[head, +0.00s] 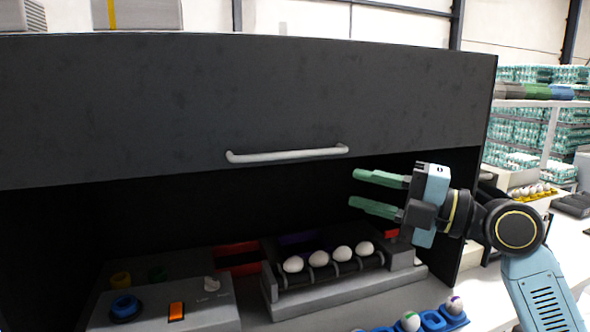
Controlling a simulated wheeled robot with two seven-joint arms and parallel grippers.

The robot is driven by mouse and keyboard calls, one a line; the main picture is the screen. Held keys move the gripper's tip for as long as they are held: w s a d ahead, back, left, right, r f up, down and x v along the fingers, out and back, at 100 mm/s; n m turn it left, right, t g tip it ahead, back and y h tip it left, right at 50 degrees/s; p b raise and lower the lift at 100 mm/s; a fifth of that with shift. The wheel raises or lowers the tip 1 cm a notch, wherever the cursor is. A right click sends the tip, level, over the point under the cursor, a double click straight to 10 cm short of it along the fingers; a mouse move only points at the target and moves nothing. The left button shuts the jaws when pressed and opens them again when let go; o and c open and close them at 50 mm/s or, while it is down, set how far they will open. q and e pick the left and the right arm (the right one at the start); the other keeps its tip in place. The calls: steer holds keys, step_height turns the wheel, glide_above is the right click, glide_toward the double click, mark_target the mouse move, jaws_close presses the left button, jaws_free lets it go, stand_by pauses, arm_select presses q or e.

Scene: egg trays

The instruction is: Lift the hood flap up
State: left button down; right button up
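The hood flap (130,110) is a wide dark grey panel across the upper part of the head view. It hangs in front of the upper part of the dark hood, and the space below it is open. A pale bar handle (287,155) runs along the flap near its lower edge. My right gripper (354,190) points left, with its two green fingers apart and nothing between them. It is to the right of the handle and a little lower, not touching it. My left gripper is not in view.
Under the hood, several white eggs (343,254) sit on a grey roller device (290,301). A control box (205,312) with an orange switch stands to its left. A blue tray (433,320) with eggs lies in front. Shelves of stacked egg trays (520,131) stand behind right.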

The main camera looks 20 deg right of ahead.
mark_target(299, 156)
steer(key=shift+n+y, duration=0.5)
steer(key=shift+n, duration=0.2)
steer(key=r+p+x, duration=0.1)
steer(key=x, duration=0.3)
steer(key=r+p+x, duration=0.1)
steer(key=x, duration=0.3)
steer(key=r+p+x, duration=0.1)
steer(key=p+x, duration=0.1)
steer(key=x, duration=0.1)
steer(key=shift+a, duration=0.3)
steer(key=shift+w+a, duration=0.4)
steer(key=shift+a, duration=0.1)
steer(key=shift+c, duration=0.4)
jaws_close()
